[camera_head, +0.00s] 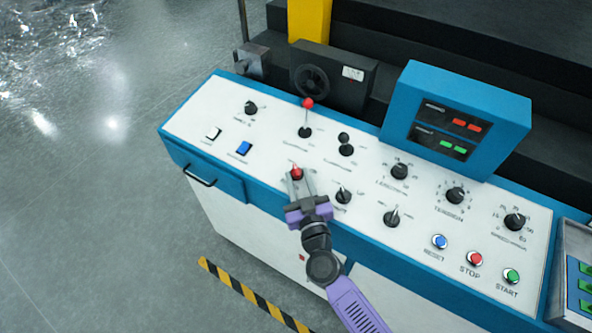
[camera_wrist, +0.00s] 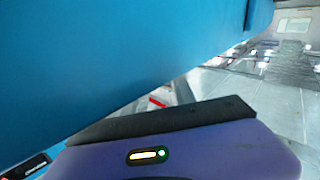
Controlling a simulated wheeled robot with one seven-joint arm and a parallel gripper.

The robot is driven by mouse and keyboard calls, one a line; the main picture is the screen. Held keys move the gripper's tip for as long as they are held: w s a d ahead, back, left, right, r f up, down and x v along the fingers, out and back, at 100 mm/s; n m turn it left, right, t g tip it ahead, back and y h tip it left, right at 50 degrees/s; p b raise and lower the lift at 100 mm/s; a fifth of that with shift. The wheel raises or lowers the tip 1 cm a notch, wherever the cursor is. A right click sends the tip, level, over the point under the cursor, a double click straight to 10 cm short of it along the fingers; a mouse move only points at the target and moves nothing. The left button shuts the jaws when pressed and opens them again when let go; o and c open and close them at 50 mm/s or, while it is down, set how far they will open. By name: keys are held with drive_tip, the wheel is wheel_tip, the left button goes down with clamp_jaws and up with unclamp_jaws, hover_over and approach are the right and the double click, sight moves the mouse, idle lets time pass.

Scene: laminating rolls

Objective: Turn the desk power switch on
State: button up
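The control desk (camera_head: 380,235) has a white sloping top with blue edges. My gripper (camera_head: 300,178) is over the front left of the desk top, right of the blue rocker. Its fingers look apart, near a small red-tipped control (camera_head: 296,172); contact is unclear. The wrist view shows mostly a blue surface (camera_wrist: 130,60) and my purple gripper body, without the rockers.
A red-knobbed lever (camera_head: 308,104) and a black-knobbed lever (camera_head: 345,145) stand behind my gripper. Dials and coloured push buttons (camera_head: 475,259) fill the right side. A blue display box (camera_head: 455,110) rises at the back. A handle (camera_head: 199,176) juts from the desk front.

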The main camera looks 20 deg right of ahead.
drive_tip(key=shift+w+d, duration=0.15)
drive_tip(key=shift+w, duration=0.6)
drive_tip(key=shift+w+d, duration=0.1)
drive_tip(key=shift+w, duration=0.6)
drive_tip(key=shift+c, duration=0.4)
clamp_jaws()
